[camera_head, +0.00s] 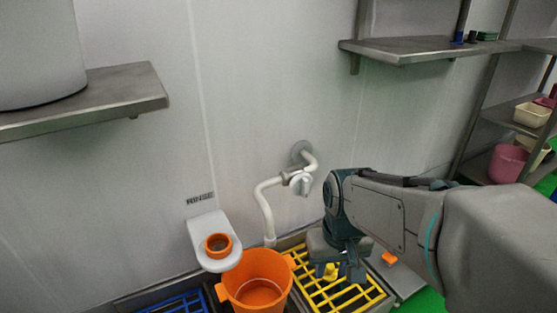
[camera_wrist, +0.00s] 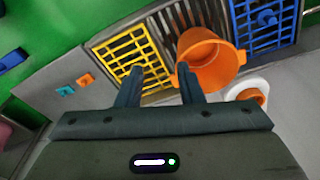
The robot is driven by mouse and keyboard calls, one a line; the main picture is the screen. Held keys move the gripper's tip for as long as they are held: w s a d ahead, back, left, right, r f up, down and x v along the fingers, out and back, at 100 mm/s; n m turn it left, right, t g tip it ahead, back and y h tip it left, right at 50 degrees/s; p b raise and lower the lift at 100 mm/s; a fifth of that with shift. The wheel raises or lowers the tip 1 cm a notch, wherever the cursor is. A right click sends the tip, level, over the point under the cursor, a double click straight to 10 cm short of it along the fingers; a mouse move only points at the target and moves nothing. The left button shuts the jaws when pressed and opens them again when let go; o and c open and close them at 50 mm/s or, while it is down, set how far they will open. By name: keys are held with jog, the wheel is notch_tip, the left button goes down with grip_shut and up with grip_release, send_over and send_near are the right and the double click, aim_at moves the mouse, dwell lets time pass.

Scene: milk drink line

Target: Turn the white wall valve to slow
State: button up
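The white wall valve (camera_head: 300,181) sits on a white pipe that comes out of a round wall flange and bends down toward the orange bucket (camera_head: 256,280). Its handle is at the right end of the valve body; I cannot read any setting on it. My gripper (camera_head: 337,272) is to the right of and below the valve, above the yellow grate (camera_head: 319,291), pointing down and apart from the valve. In the wrist view my gripper (camera_wrist: 162,80) has its two fingers spread with nothing between them. The valve does not show in the wrist view.
A white bracket with an orange ring (camera_head: 218,245) is on the wall under the RINSE label (camera_head: 200,198). A blue grate (camera_head: 178,304) lies left of the bucket. Steel shelves (camera_head: 84,98) and (camera_head: 430,47) jut from the wall above. The wall around the valve is clear.

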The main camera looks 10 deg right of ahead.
jog(key=w+r+n+p, duration=0.1)
jog(key=w+r+p, duration=0.25)
jog(key=w, duration=0.45)
jog(key=w+r+n+p, duration=0.1)
jog(key=w+r+p, duration=0.1)
jog(key=w+r, duration=0.45)
jog(key=n+g+p, duration=0.1)
jog(key=n+p, duration=0.1)
jog(key=p, duration=0.3)
send_over(306, 180)
notch_tip(306, 180, down, 2)
notch_tip(306, 180, down, 13)
jog(key=b, duration=0.3)
jog(key=shift+w, duration=0.1)
grip_shut()
